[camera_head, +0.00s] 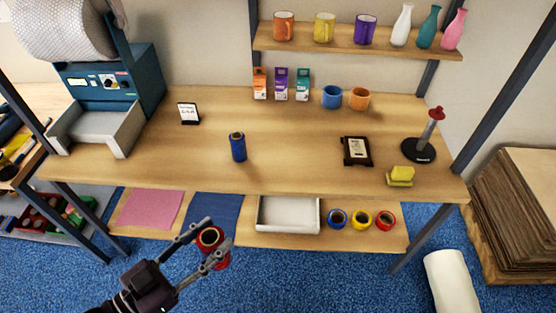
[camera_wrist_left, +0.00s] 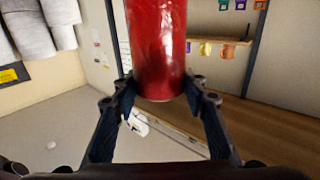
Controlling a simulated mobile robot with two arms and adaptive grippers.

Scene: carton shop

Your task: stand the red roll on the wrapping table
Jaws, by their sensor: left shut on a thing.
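My left gripper (camera_head: 205,245) is shut on the red roll (camera_head: 222,262) and holds it in front of the table, with the roll's open top end facing the head camera. In the left wrist view the red roll (camera_wrist_left: 158,50) sits between the two fingers (camera_wrist_left: 158,92), and its upper end is cut off by the frame. The wrapping table (camera_head: 290,155) is a wooden bench beyond the gripper. A blue roll (camera_head: 238,146) stands upright on it near the front. My right gripper is not in view.
The tabletop right of the blue roll is clear up to a black device (camera_head: 356,151). A yellow sponge (camera_head: 400,176) and a post on a black base (camera_head: 419,150) stand farther right. A lower shelf holds a white tray (camera_head: 288,228) and several rolls.

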